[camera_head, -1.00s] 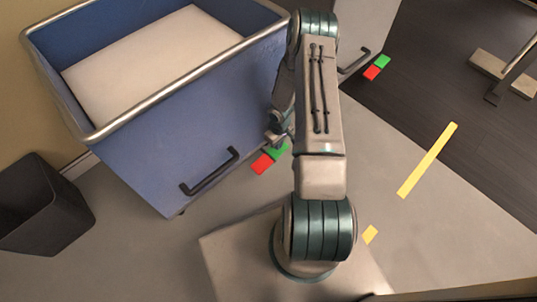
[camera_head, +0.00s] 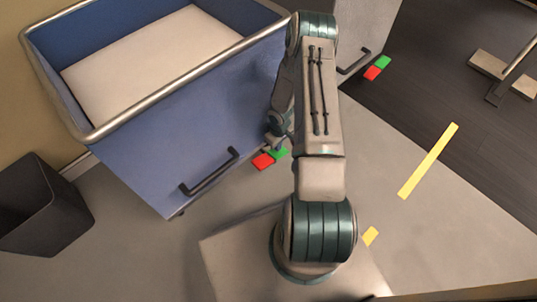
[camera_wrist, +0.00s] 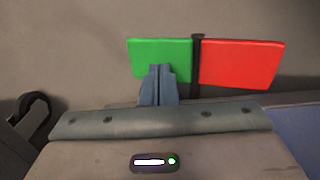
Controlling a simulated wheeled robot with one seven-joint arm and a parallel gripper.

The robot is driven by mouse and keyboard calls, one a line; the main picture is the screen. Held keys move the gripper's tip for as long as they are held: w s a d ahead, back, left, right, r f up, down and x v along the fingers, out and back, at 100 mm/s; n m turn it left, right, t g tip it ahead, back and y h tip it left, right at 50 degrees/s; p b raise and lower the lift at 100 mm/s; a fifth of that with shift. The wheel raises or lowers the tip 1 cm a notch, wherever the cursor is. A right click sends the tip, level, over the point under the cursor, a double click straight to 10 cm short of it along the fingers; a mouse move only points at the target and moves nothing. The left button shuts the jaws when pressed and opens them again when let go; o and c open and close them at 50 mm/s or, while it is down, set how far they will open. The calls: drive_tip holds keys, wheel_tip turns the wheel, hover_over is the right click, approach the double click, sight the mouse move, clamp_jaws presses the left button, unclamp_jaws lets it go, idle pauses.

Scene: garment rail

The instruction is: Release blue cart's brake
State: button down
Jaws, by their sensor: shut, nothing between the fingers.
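The blue cart (camera_head: 190,120) stands at the left in the head view. Its brake pedal, at the cart's lower right corner, has a red half (camera_head: 263,161) and a green half (camera_head: 279,153). In the wrist view the green half (camera_wrist: 160,48) is left and the red half (camera_wrist: 240,64) right, with a dark post between them. My gripper (camera_head: 276,143) is shut and empty, at the green half. In the wrist view its fingertips (camera_wrist: 159,70) overlap the green half's lower edge. I cannot tell for sure whether they touch it.
A grey cart (camera_head: 366,25) with its own red and green pedal (camera_head: 377,68) stands behind my arm. A black bin (camera_head: 40,205) is at the left. A black handle (camera_head: 210,172) sticks out from the blue cart. Floor with yellow tape (camera_head: 428,160) is clear at the right.

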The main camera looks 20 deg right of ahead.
wheel_tip(320, 180, up, 7)
drive_tip(key=p, duration=0.4)
drive_tip(key=shift+f, duration=0.2)
idle(0.5)
